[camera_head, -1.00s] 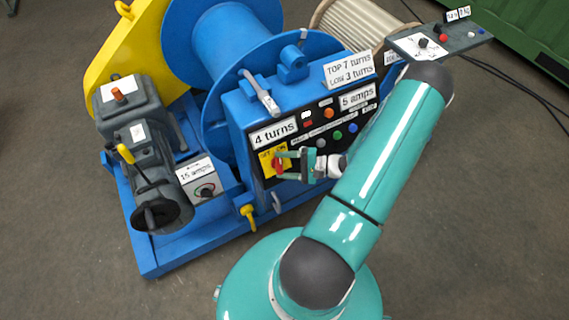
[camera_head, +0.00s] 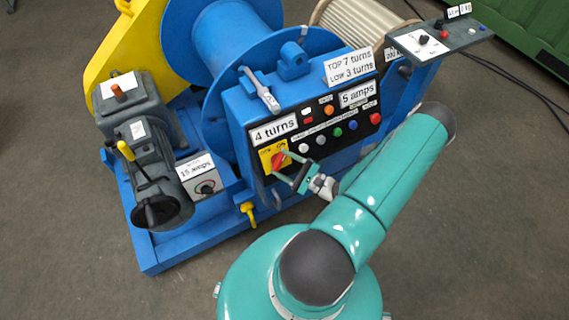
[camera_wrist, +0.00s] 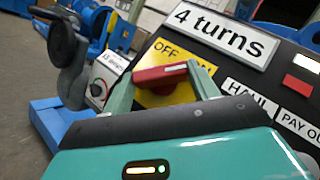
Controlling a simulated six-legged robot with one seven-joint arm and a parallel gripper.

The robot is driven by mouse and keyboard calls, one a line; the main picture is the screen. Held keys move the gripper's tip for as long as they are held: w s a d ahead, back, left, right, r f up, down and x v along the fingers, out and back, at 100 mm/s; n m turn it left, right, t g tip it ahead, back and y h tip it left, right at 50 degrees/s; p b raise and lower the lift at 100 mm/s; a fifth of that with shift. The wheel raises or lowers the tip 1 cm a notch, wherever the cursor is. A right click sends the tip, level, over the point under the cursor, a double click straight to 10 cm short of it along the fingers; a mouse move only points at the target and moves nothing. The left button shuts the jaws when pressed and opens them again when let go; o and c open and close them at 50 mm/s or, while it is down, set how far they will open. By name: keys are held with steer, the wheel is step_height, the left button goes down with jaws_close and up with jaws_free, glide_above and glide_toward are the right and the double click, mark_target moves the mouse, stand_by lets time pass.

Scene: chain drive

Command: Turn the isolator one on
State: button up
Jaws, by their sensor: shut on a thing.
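The isolator is a red rotary handle (camera_wrist: 160,74) on a yellow plate marked OFF and ON, at the lower left of the black control panel. The handle also shows in the head view (camera_head: 278,160), slanted across the plate. My gripper (camera_head: 279,164) comes in from the lower right, with one teal finger at each end of the handle. In the wrist view my gripper (camera_wrist: 160,70) is shut on the handle. The OFF word is visible there, and the right finger partly covers the ON word.
Labels and several coloured buttons (camera_head: 337,132) sit right of the isolator on the panel. A grey motor with a handwheel (camera_head: 162,211) and a 15 amps box (camera_head: 205,188) stand to the left. A yellow tap handle (camera_head: 248,212) is below. Floor in front is clear.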

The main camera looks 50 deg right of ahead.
stand_by(0.3)
steer(key=o, duration=1)
steer(key=shift+s, duration=0.1)
steer(key=v, duration=1.3)
steer(key=shift+s+d+f, duration=0.1)
steer(key=shift+s+f, duration=0.05)
steer(key=shift+s, duration=0.15)
